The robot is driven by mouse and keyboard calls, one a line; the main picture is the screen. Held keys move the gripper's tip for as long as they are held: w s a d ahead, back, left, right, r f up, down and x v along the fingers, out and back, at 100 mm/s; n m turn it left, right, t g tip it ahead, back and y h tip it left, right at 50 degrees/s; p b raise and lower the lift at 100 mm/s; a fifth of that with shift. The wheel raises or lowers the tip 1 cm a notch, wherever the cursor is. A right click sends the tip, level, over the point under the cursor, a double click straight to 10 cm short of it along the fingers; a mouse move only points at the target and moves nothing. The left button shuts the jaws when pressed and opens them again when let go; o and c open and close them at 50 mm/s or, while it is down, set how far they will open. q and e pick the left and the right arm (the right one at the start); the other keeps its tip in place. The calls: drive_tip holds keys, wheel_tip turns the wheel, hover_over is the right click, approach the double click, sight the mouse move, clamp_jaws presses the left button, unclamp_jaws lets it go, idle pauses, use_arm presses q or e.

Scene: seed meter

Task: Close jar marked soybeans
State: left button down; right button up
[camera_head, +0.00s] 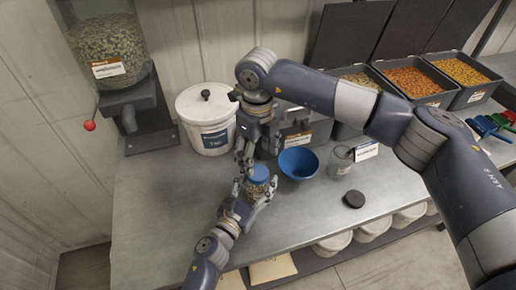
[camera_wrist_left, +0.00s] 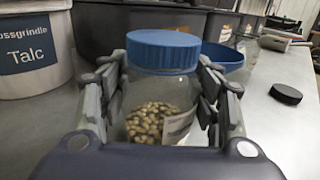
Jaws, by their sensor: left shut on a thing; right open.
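A clear jar of pale beans (camera_wrist_left: 145,122) stands upright between the fingers of my left gripper (camera_head: 257,188), which is shut on its sides. Its label (camera_wrist_left: 180,126) is partly visible but too small to read fully. A blue lid (camera_head: 259,174) sits on the jar's mouth; it looks level in the left wrist view (camera_wrist_left: 164,50). I cannot tell how tightly it is screwed on. My right gripper (camera_head: 242,166) is open, pointing down just above and to the left of the lid. The right fingertips do not show in the left wrist view.
A blue bowl (camera_head: 298,164) stands right of the jar. A white talc bucket (camera_head: 206,135) stands behind left. Seed bins (camera_head: 468,96) line the back. The bench front left is clear.

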sight(258, 172)
drive_tip(key=n, duration=0.1)
drive_tip(key=r+n, duration=0.1)
drive_tip(key=n, duration=0.1)
drive_tip(key=shift+n, duration=0.3)
drive_tip(key=n, duration=0.2)
drive_tip(key=r+n, duration=0.1)
drive_tip(key=n, duration=0.1)
drive_tip(key=shift+f, duration=4)
drive_tip(key=c, duration=1.1)
drive_tip(key=o, duration=1.2)
drive_tip(key=shift+o, duration=0.2)
